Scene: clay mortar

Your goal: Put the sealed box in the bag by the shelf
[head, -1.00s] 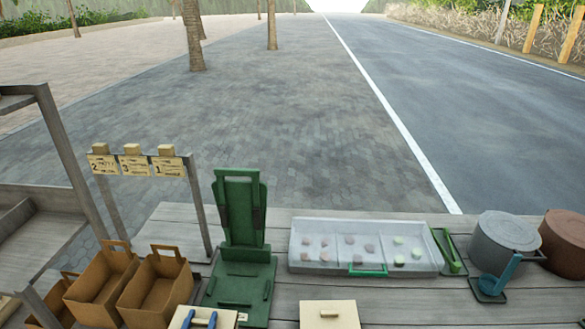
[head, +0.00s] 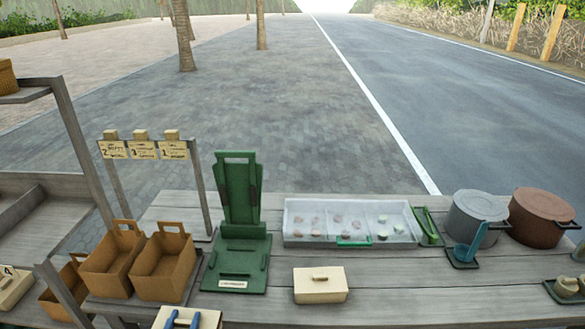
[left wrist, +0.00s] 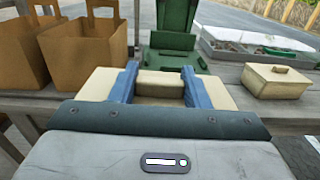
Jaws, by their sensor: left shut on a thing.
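My left gripper (head: 183,321) shows at the bottom edge of the head view, its blue fingers shut on a cream box (head: 208,319). In the left wrist view the fingers (left wrist: 160,84) clasp the raised middle part of this box (left wrist: 98,84). Two open brown paper bags with handles, a left one (head: 112,263) and a right one (head: 164,268), stand beside the grey shelf (head: 82,150). A third brown bag (head: 62,305) is lower, partly behind the shelf post. In the left wrist view the bags are beyond the box, to the left. My right gripper is out of view.
A second cream box (head: 320,287) with a lid handle sits mid-table. A green press-like stand (head: 238,262) is beside the right bag. A sign rack (head: 143,150), a clear compartmented tray (head: 350,239) and two pots (head: 474,214) stand farther back. The front right planks are mostly clear.

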